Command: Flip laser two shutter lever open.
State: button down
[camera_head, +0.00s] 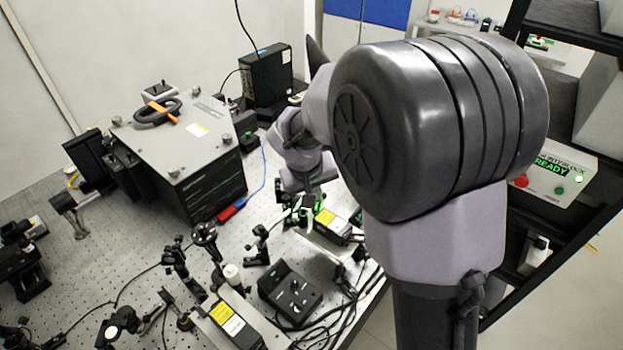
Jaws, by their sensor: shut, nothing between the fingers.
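Two dark laser modules with yellow labels sit on light plates on the optical bench (90,265). The farther one (333,223) is right of centre. The nearer one (236,325) is at the bottom edge. I cannot tell which is laser two, and I cannot make out a shutter lever on either. My gripper (304,208) is small in view, pointing down at the left end of the farther module, close to a green-lit part. The fingers are shut and empty. I cannot tell whether they touch anything. My arm covers much of the right side.
A black control box (290,291) with a knob lies between the modules, with loose cables beside it. Posts and optic mounts (205,235) stand to the left. A large grey-topped instrument (178,145) stands behind. A READY panel (553,180) is on the right rack.

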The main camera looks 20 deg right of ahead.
jog(key=w+d+g+y+p, duration=0.1)
jog(key=p, duration=0.3)
jog(key=d+r+g+y+p, duration=0.1)
jog(key=y+p, duration=0.1)
jog(key=p, duration=0.3)
jog(key=shift+w+d+r+p, duration=0.1)
jog(key=shift+w+d+p, duration=0.15)
jog(key=shift+w+p, duration=0.1)
jog(key=f+y, duration=0.1)
jog(key=g+y, duration=0.1)
jog(key=f+g, duration=0.1)
jog(key=shift+w+d+f+y+p, duration=0.3)
jog(key=shift+w+d+y+p, duration=0.05)
jog(key=shift+y+p, duration=0.05)
jog(key=shift+s+a, duration=0.15)
